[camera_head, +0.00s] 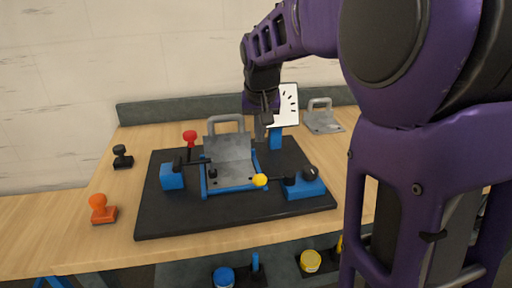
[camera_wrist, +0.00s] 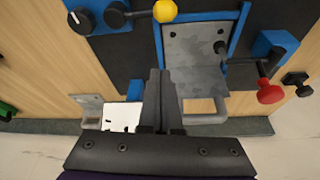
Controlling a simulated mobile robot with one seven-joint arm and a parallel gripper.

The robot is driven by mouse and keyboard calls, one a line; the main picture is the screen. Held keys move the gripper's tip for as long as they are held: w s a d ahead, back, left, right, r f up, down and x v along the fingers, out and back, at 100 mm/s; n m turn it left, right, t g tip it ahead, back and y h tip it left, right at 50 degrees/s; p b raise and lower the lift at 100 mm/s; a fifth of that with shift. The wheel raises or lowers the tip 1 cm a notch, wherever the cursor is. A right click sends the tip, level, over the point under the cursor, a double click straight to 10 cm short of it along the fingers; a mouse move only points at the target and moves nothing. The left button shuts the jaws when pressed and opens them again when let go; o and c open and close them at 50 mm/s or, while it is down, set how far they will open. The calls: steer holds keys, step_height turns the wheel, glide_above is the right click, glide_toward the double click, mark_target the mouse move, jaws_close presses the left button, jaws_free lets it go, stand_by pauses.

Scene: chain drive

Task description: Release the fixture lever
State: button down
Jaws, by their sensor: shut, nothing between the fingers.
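A fixture on a black base plate (camera_head: 250,212) holds a grey plate with a loop handle (camera_head: 228,147) in a blue frame (camera_head: 236,189). The grey plate also shows in the wrist view (camera_wrist: 195,62). A red-knobbed lever (camera_head: 190,138) rises by the left blue block (camera_head: 172,177); its knob also shows in the wrist view (camera_wrist: 270,93). A yellow-knobbed lever (camera_head: 260,180) reaches from the right blue block (camera_head: 305,188) towards the plate's front edge; its yellow knob shows in the wrist view (camera_wrist: 164,11). My gripper (camera_head: 261,132) is shut and empty, above the fixture's back right, apart from both knobs.
A white dial panel (camera_head: 286,104) on a blue post stands close behind my gripper. A grey handled plate (camera_head: 323,118) lies at the back right. Black (camera_head: 122,157) and orange (camera_head: 102,209) knobbed pieces stand on the left tabletop. Bins with blue and yellow parts sit below the front edge.

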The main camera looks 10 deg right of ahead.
mark_target(275, 179)
steer(key=b+x, duration=0.1)
steer(key=x, duration=0.8)
steer(key=shift+s, duration=0.1)
steer(key=s, duration=0.2)
steer(key=s+f+b, duration=0.1)
steer(key=shift+s+a, duration=0.15)
steer(key=shift+a, duration=0.2)
steer(key=shift+s, duration=0.2)
